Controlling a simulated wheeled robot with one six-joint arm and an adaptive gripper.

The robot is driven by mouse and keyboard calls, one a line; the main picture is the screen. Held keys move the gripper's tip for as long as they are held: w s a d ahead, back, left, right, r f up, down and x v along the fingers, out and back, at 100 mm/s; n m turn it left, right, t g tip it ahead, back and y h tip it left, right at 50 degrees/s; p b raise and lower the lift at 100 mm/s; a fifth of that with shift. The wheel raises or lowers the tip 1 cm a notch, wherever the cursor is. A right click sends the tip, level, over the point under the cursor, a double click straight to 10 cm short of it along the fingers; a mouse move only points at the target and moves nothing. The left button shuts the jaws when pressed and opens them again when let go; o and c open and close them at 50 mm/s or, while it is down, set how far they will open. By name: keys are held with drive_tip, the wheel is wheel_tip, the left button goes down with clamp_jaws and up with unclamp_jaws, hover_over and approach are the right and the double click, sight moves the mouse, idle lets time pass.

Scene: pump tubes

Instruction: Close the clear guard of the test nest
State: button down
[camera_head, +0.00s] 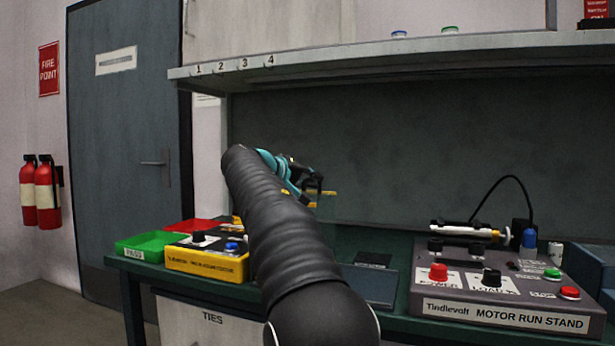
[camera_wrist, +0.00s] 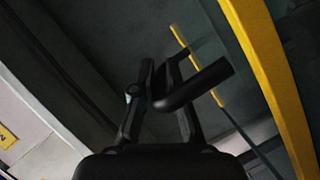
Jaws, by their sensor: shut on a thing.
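The test nest (camera_head: 207,262) is a yellow-fronted box with a black knob and a blue button on top, left of centre on the bench. My arm hides its right part. The clear guard shows mainly by its yellow edging (camera_head: 322,192), raised above the bench; its clear panel is hard to make out. In the wrist view a broad yellow edge (camera_wrist: 265,80) curves down the right side. My gripper (camera_head: 314,180) is up at the guard, partly behind my arm. In the wrist view its fingers (camera_wrist: 163,88) are shut on a dark round bar, apparently the guard's handle (camera_wrist: 205,82).
A green PASS tray (camera_head: 150,242) and a red tray (camera_head: 196,225) lie by the nest. A motor run stand (camera_head: 505,303) takes up the right of the bench. A dark flat panel (camera_head: 372,284) lies between. A shelf (camera_head: 400,52) overhangs the bench.

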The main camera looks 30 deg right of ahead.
drive_tip(key=shift+w+r, duration=0.15)
drive_tip(key=c, duration=1.2)
unclamp_jaws()
drive_tip(key=shift+w+a, duration=0.15)
drive_tip(key=v, duration=1.2)
